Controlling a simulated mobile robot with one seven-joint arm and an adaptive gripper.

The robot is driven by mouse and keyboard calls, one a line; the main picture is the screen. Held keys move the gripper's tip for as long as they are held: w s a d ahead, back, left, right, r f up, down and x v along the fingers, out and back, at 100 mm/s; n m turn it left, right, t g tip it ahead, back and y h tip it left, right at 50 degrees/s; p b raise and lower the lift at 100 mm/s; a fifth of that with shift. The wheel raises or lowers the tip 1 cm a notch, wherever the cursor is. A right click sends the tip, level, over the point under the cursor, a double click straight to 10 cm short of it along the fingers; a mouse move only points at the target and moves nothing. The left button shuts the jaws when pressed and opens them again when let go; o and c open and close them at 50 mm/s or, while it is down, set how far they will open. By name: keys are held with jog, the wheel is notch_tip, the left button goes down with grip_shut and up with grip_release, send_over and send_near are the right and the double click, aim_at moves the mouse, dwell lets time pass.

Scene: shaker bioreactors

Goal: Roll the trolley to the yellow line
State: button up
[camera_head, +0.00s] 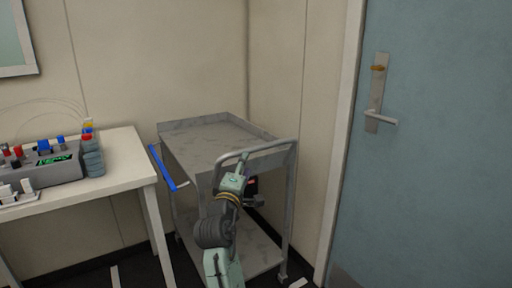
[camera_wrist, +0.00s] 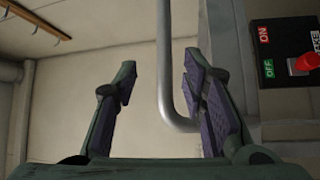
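The trolley is a grey metal cart with a marbled top shelf (camera_head: 205,142) and a lower shelf, standing in the corner. Its tubular push handle (camera_head: 262,147) faces me; a bent part of that tube (camera_wrist: 164,60) shows in the wrist view. My gripper (camera_head: 244,160) is at the handle. In the wrist view its two fingers (camera_wrist: 158,80) are spread, and the tube passes between them, closer to the right finger. Whether the tube touches that finger I cannot tell. No yellow line shows.
A white table (camera_head: 125,160) with a shaker device (camera_head: 50,170) and bottles stands close on the trolley's left. A blue bar (camera_head: 162,168) sticks out at the trolley's left side. A blue door (camera_head: 440,150) is on the right. Walls are behind the trolley.

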aim_at(255, 151)
jog(key=x, duration=0.3)
jog(key=d+p+x, duration=0.1)
jog(key=x, duration=0.3)
jog(key=f+p+x, duration=0.1)
jog(key=x, duration=0.3)
jog(key=shift+d, duration=0.2)
jog(key=shift+c, duration=0.3)
grip_shut()
